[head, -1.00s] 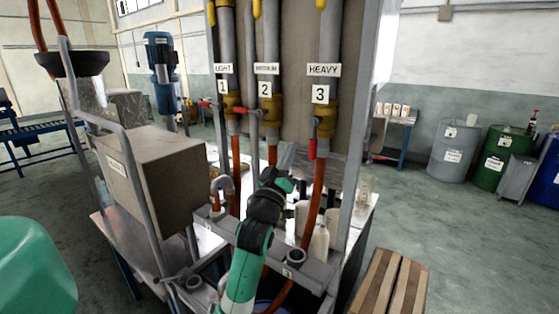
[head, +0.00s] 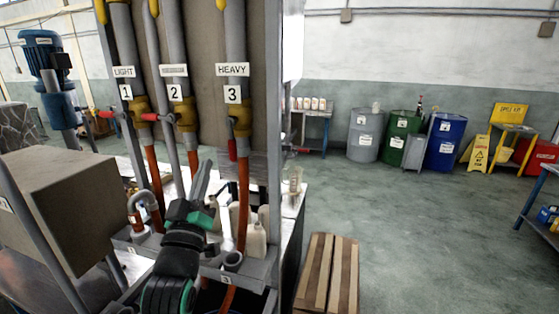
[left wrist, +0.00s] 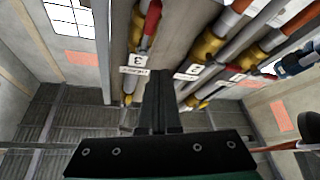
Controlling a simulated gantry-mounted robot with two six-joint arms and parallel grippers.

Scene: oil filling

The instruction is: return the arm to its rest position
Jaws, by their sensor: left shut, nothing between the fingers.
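My left gripper (head: 203,180) is in front of the filling station, its arm coming up from the bottom of the head view. Its narrow fingers are together and point up, with nothing between them. In the left wrist view the closed fingers (left wrist: 160,103) stand below the pipes. The fingers are near the hoses of pipe 2 (head: 175,60) and pipe 3 (head: 234,55), with no contact that I can make out. Valve 3 (head: 240,118) has a red handle hanging down. My right gripper is out of view.
A grey box (head: 70,205) stands at the left. White bottles (head: 257,240) stand just right of my gripper on the station's shelf. A wooden pallet (head: 328,272) lies on the floor at the right. Drums (head: 403,138) stand by the back wall.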

